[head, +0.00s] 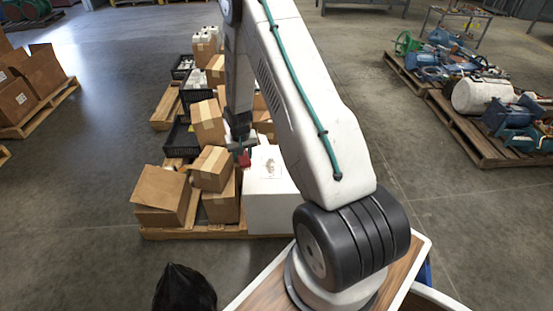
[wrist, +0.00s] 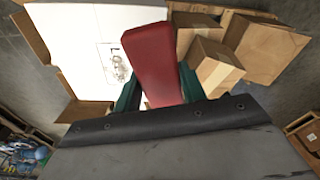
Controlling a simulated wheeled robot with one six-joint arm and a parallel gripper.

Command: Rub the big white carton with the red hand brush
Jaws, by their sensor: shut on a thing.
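The big white carton (head: 270,208) stands at the front right of the near pallet, with a grey printed mark on its top. In the wrist view the carton (wrist: 85,42) fills the upper left. My gripper (head: 240,150) is above the carton's left rear part, pointing down. It is shut on the red hand brush (head: 244,160). In the wrist view the brush (wrist: 153,62) sits between the dark green fingers and partly covers the carton's right edge. Its bristles are hidden. I cannot tell whether it touches the carton.
Brown cartons (head: 211,168) crowd the carton's left side on the pallet (head: 165,233). Black crates (head: 182,138) and more cartons stand behind. Another pallet (head: 485,150) with machine parts is at the right, and one with brown boxes (head: 40,72) at the left. Bare floor lies between.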

